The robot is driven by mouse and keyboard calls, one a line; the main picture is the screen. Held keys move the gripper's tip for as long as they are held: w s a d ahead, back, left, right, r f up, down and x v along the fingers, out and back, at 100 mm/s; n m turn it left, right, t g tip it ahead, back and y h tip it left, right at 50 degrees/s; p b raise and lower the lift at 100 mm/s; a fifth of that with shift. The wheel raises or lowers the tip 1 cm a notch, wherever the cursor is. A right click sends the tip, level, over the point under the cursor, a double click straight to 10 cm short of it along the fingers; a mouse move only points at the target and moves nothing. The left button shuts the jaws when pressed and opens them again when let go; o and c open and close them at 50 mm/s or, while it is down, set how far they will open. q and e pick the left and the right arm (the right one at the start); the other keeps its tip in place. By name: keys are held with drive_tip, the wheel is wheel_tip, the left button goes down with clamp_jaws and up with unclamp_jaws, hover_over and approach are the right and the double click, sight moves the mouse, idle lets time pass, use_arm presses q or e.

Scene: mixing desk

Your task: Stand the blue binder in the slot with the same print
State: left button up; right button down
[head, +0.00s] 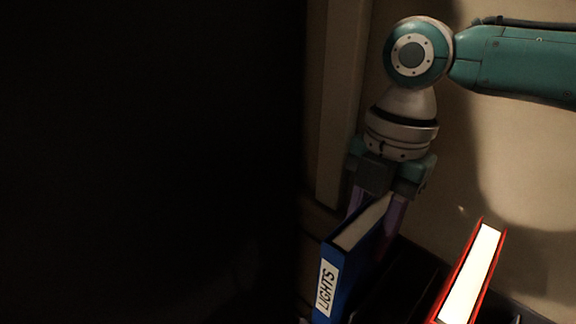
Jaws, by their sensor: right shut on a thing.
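The blue binder (352,270) has a white label reading "LIGHTS" on its spine and stands upright, leaning a little. My right gripper (376,213) points down and is shut on the top of the binder, one purple finger on each side. The binder's lower end is cut off by the bottom edge of the head view. Dark slot dividers (415,275) show just right of the binder; no print on any slot can be read. My left gripper is not in view.
A red binder (472,275) stands tilted to the right of the blue one, with free space between them. A beige wall (520,170) is close behind. The left half of the view is black, and nothing can be made out there.

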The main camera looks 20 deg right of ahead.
drive_tip(key=shift+f, duration=0.25)
idle(0.5)
drive_tip(key=shift+c, duration=2.2)
unclamp_jaws()
